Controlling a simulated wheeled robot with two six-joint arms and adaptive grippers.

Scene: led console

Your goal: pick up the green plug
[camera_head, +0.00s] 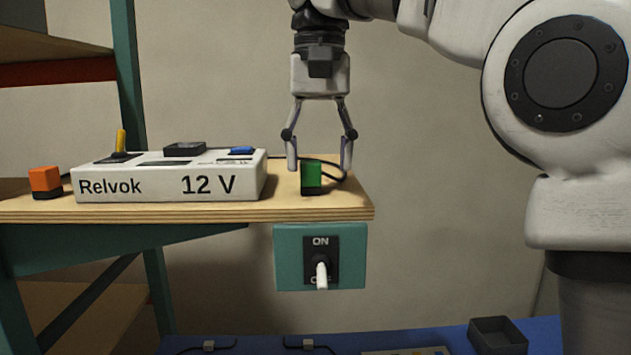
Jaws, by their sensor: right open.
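The green plug (311,176) stands upright on the wooden shelf, near its right end, with a dark base and a black cable behind it. My right gripper (319,167) points straight down with its fingers apart. Its fingertips are around the upper part of the plug in the picture, one to the left and one to the right. I cannot tell whether they are level with the plug in depth or touch it. My left gripper is not in view.
A white console (170,178) marked "Relvok 12 V" sits left of the plug, with an orange plug (45,181) at its left. The wooden shelf (190,212) ends just right of the plug. A teal switch box (287,268) hangs below. A dark tray (497,336) is lower right.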

